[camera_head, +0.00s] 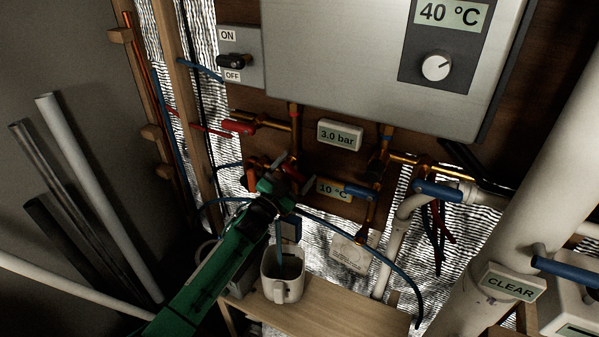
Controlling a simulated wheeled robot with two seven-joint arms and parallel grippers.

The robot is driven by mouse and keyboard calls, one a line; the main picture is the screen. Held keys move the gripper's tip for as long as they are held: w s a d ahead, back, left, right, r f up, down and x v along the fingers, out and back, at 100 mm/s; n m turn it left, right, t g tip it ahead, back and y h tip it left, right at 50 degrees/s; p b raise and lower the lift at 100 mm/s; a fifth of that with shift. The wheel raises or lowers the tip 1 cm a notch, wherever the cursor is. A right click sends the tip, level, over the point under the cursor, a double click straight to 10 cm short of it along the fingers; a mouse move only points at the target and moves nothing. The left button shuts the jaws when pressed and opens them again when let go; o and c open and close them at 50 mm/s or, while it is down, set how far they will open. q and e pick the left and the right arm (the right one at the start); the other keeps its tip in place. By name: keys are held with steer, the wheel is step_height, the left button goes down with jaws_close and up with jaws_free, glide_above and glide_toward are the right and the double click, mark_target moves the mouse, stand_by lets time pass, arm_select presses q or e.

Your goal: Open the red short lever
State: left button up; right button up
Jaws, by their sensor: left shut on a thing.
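My green left arm comes in from the lower left. Its gripper (279,180) is at the pipework under the heater, shut on a small red part that looks like the red short lever. The fingers hide most of it, so its exact angle cannot be told. Another red piece (252,179) stands just left of the gripper. A longer red lever (238,126) lies roughly level on the copper pipe above and to the left, apart from the gripper. My right gripper is not in view.
The heater (345,50) reads 40 °C. Gauges read 3.0 bar (340,135) and 10 °C (333,190). Blue levers (437,190) sit to the right. A white mug (283,277) stands on a wooden shelf (345,312) beside my arm. A thick white pipe (535,170) stands at right.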

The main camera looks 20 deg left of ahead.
mark_target(289, 177)
arm_select(q)
steer(key=m, duration=0.2)
steer(key=shift+f+m+g+h, duration=0.3)
steer(key=shift+m+g+h, duration=0.1)
steer(key=m, duration=0.1)
steer(key=m+g, duration=0.1)
steer(key=m, duration=0.1)
steer(key=shift+a+f+h, duration=0.15)
steer(key=shift+f+h, duration=0.15)
steer(key=m, duration=0.1)
steer(key=m+g, duration=0.1)
steer(key=m+p, duration=0.1)
steer(key=shift+a+f+g, duration=0.2)
steer(key=shift+f+g, duration=0.05)
steer(key=shift+g, duration=0.05)
steer(key=m, duration=0.1)
steer(key=m+p, duration=0.1)
steer(key=m+g, duration=0.1)
steer(key=shift+w+a+f+m+p, duration=0.15)
steer(key=shift+a+f+m+p, duration=0.1)
steer(key=shift+m+p, duration=0.1)
steer(key=shift+a+f+m+g+p, duration=0.25)
steer(key=shift+m+p, duration=0.2)
steer(key=shift+m, duration=0.3)
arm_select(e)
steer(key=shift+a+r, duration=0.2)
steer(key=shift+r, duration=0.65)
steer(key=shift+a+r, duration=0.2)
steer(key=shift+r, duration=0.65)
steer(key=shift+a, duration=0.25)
